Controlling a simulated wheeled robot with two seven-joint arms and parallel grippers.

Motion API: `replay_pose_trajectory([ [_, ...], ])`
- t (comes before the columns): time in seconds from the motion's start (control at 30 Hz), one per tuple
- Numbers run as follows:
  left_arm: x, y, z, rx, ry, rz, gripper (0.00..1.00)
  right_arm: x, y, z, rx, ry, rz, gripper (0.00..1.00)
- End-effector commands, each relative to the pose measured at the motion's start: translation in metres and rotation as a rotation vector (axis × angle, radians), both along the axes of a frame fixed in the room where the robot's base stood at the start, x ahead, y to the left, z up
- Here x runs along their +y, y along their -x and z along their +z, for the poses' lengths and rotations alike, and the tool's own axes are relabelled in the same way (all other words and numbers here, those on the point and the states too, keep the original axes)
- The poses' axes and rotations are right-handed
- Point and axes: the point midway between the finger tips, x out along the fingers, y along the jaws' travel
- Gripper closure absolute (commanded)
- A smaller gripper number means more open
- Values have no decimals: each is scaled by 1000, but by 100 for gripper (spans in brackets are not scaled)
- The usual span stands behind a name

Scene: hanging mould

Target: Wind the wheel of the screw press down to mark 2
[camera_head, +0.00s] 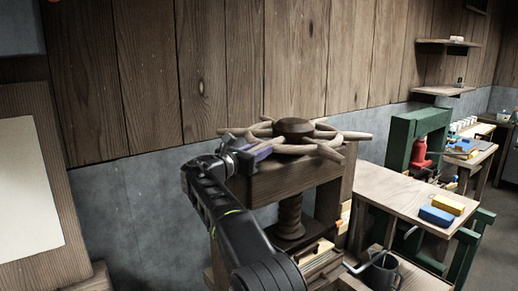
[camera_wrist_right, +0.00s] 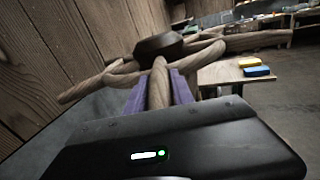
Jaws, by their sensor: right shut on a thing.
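The screw press has a wooden wheel (camera_head: 318,137) with several spokes or handles and a dark round hub (camera_head: 294,127) on top. Its wooden frame (camera_head: 285,177) stands below the wheel, and a threaded wooden screw (camera_head: 290,215) shows in the frame's opening. My right gripper (camera_head: 252,150) is at the left side of the wheel, shut on one of its handles. In the right wrist view the handle (camera_wrist_right: 158,85) lies between the purple finger pads, with the hub (camera_wrist_right: 158,45) beyond. No mark 2 can be made out. My left gripper is not in view.
A wooden table (camera_head: 400,190) to the right holds a blue block (camera_head: 436,217) and a yellow block (camera_head: 448,205). A dark mug (camera_head: 382,272) stands at the lower right. A green frame (camera_head: 416,135) stands behind the table. The plank wall is close behind the wheel.

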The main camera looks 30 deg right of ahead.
Motion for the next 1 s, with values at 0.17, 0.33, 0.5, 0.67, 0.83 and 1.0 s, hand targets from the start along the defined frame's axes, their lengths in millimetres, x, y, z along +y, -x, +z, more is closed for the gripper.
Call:
replay_pose_trajectory([
  [0.17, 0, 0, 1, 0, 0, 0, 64, 0, 1, 15, -19, 14, 7, 65],
  [0.33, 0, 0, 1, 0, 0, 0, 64, 0, 0, 10, -12, 11, 4, 51],
  [0.5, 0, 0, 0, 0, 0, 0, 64, 0, 0, 8, -9, 10, 3, 50],
  [0.67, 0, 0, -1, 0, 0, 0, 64, 2, 1, 6, -8, 9, 3, 50],
  [0.83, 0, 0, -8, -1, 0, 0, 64, 17, 7, 4, -8, 9, 6, 50],
  [1.0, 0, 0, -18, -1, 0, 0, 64, 42, 19, 5, -8, 10, 6, 50],
])
